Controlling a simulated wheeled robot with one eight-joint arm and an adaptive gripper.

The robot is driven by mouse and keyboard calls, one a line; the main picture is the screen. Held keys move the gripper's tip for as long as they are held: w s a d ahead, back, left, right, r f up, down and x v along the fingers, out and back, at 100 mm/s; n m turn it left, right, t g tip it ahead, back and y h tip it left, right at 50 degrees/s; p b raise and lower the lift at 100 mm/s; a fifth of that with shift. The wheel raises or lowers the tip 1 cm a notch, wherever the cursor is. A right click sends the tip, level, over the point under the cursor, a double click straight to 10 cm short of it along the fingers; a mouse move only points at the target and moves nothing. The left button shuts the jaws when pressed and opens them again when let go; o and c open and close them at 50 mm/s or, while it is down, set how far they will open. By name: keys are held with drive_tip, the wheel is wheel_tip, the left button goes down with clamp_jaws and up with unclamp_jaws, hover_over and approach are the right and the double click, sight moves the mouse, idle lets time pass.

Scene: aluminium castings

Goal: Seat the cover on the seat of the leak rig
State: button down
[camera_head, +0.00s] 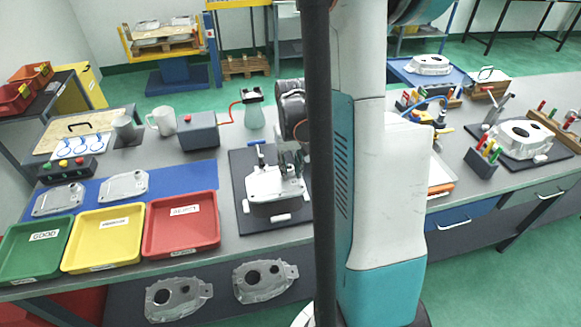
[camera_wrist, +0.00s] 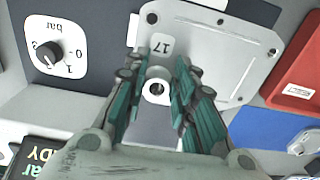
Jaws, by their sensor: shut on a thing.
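The cover (camera_head: 268,184), a pale grey metal plate with corner holes and a label 17, is at the leak rig (camera_head: 243,205), over its seat. In the wrist view the cover (camera_wrist: 225,52) fills the top middle. My gripper (camera_head: 288,168) is above the cover; in the wrist view its teal fingers (camera_wrist: 157,92) are shut on the cover's small round boss. The seat is hidden under the cover, so I cannot tell whether the cover rests flat or hovers slightly. The rig's bar dial (camera_wrist: 48,53) and green lit display (camera_wrist: 35,158) show at left in the wrist view.
Green (camera_head: 38,262), yellow (camera_head: 100,252) and red (camera_head: 183,238) trays line the front left. Two more covers (camera_head: 58,198) (camera_head: 123,186) lie on the blue mat (camera_head: 190,180). A grey box (camera_head: 198,131) and a bottle (camera_head: 254,115) stand behind the rig. My arm hides the bench middle.

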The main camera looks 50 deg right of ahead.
sight(291, 174)
drive_tip(key=shift+f+b, duration=2.25)
drive_tip(key=shift+f, duration=0.6)
drive_tip(key=shift+f+b, duration=1)
drive_tip(key=shift+b, duration=0.15)
drive_tip(key=c, duration=1.2)
unclamp_jaws()
drive_tip(key=shift+c, duration=0.2)
wheel_tip(291, 174, up, 12)
